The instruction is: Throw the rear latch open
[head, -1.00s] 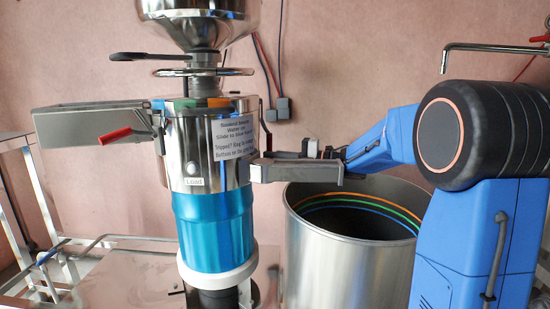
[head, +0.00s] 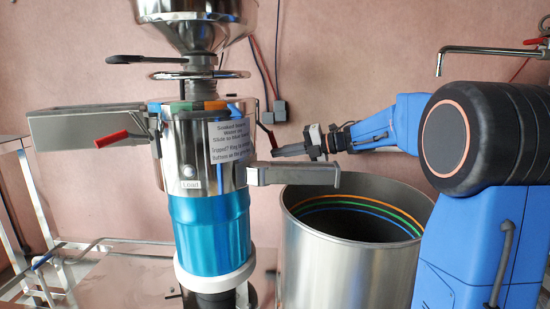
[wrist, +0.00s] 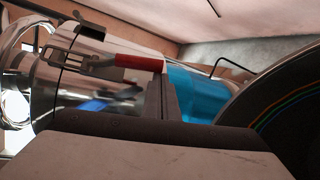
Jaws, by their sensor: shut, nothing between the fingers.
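The rear latch (head: 265,134) shows its red handle at the right side of the steel grinder body (head: 207,165), partly hidden behind it. In the wrist view its red handle (wrist: 140,62) lies along the steel drum, with a wire bail at its left end. My gripper (head: 277,151) is shut and empty, its fingertips close to the lower end of the red handle. In the wrist view the closed fingers (wrist: 163,98) point at the machine just below the handle's right end. I cannot tell whether they touch it.
The front latch (head: 112,139) has a red handle sticking out to the left. A grey spout (head: 300,175) runs in front of and below my gripper. A steel barrel (head: 330,255) stands below it. A hopper (head: 195,15) is above. A pink wall is behind.

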